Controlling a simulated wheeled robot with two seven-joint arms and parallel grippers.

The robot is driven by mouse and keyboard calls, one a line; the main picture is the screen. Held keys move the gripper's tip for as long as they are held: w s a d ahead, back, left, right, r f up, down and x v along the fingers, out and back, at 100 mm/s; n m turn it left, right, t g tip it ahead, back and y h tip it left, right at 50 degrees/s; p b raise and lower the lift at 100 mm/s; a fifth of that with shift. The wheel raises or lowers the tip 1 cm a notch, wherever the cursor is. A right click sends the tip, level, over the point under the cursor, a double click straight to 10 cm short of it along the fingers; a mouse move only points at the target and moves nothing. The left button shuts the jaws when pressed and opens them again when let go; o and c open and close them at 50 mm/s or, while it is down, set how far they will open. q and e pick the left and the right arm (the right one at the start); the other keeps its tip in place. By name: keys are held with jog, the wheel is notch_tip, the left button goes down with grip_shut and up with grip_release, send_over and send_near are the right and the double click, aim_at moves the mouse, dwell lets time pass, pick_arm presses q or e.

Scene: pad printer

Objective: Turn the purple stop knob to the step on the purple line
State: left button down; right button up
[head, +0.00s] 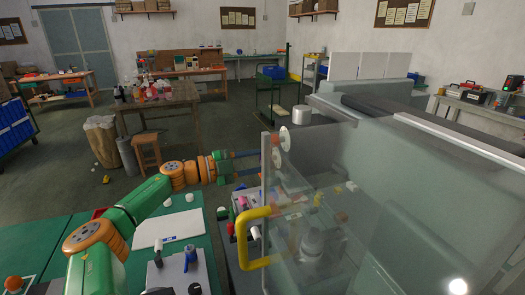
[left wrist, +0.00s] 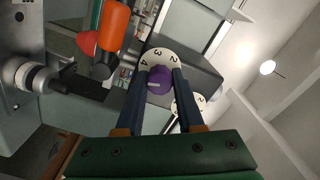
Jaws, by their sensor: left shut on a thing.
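The purple stop knob (left wrist: 159,80) sits on a white numbered dial (left wrist: 157,56) in the left wrist view. The figures 2, 3 and 4 show along the dial's edge, and a pale mark shows on the knob. My left gripper (left wrist: 160,74) has a finger on each side of the knob and is shut on it. In the head view my left gripper (head: 258,153) reaches the edge of the clear guard, by two white dials (head: 285,138). The knob is too small to tell there, and I cannot make out a purple line. My right gripper is not in view.
A second white dial (left wrist: 188,104) lies close to the right finger. The clear guard with its yellow handle (head: 246,238) stands right of my left arm. A white board (head: 168,228) lies on the green bench. An orange-red part (left wrist: 115,22) stands left of the knob.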

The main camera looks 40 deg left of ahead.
pick_arm(q)
jog(key=n+p, duration=0.3)
jog(key=shift+r+n, duration=0.2)
jog(key=shift+n, duration=0.1)
jog(key=n+p, duration=0.2)
jog(key=n, duration=0.1)
jog(key=shift+f, duration=0.15)
jog(key=shift+d+f+n+p, duration=0.15)
jog(key=shift+n+p, duration=0.5)
jog(key=shift+n, duration=0.35)
jog(key=shift+f, duration=0.1)
jog(key=c, duration=0.5)
grip_release()
jog(key=shift+c, duration=0.2)
jog(key=shift+s+a, duration=0.1)
jog(key=shift+a, duration=0.1)
